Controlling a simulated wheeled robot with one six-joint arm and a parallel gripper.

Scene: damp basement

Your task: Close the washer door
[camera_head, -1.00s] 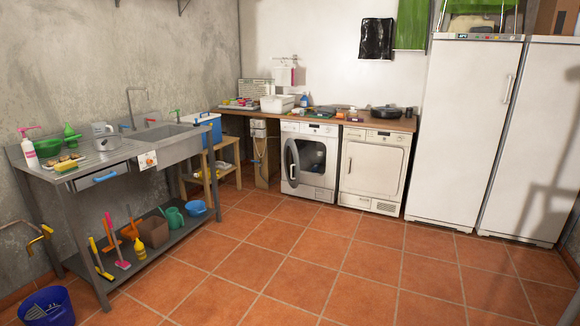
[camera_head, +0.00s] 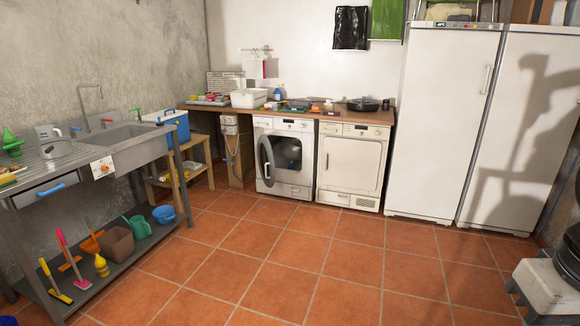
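The washer (camera_head: 284,188) is a white front-loader under the wooden counter at the back wall. Its round door (camera_head: 266,163), dark with a pale rim, stands open, swung out to the left side of the machine. The dark drum opening (camera_head: 289,153) shows to the right of the door. Nothing touches the door. My gripper is not in view.
A white dryer (camera_head: 350,167) with its door shut stands right of the washer, then tall white fridges (camera_head: 438,130). A wooden stool (camera_head: 182,165) and sink bench (camera_head: 130,150) stand left. The tiled floor before the washer is clear.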

